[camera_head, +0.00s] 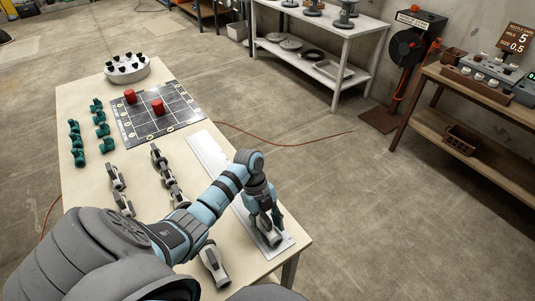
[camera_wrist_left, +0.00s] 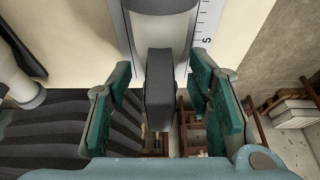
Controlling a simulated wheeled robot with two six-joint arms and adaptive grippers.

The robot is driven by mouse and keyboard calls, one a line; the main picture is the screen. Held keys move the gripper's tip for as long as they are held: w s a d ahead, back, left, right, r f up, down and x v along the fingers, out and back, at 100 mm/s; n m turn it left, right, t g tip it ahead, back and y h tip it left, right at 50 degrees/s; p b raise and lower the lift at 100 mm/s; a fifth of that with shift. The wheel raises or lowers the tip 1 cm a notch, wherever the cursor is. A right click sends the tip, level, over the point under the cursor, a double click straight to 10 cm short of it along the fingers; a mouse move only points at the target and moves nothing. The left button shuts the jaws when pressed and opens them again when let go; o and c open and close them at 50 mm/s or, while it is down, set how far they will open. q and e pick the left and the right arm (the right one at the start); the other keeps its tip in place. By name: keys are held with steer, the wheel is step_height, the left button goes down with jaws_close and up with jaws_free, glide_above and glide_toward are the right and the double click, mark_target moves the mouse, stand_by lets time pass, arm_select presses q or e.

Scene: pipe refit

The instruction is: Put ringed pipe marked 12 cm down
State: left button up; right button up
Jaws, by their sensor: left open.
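My left gripper (camera_head: 267,224) is above the near end of the white measuring plate (camera_head: 208,153). A grey pipe (camera_head: 272,240) with dark bands lies there at the gripper's tips. In the left wrist view the teal fingers of the left gripper (camera_wrist_left: 162,100) stand apart on both sides of the pipe's dark end (camera_wrist_left: 159,85), with visible gaps. The pipe's light grey body (camera_wrist_left: 160,35) lies next to the printed scale. No 12 cm mark is readable on it. My right gripper is not in view.
Another grey pipe (camera_head: 214,265) lies left of the plate, near the table's front. More grey pipes (camera_head: 160,163) and several green fittings (camera_head: 76,142) lie farther back. A dark grid board (camera_head: 180,102) carries two red cylinders (camera_head: 158,107). A round holder (camera_head: 127,70) stands behind.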

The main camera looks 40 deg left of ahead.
arm_select(q)
steer(key=p+v, duration=0.1)
steer(key=v, duration=1.1)
steer(key=shift+a+r, duration=0.1)
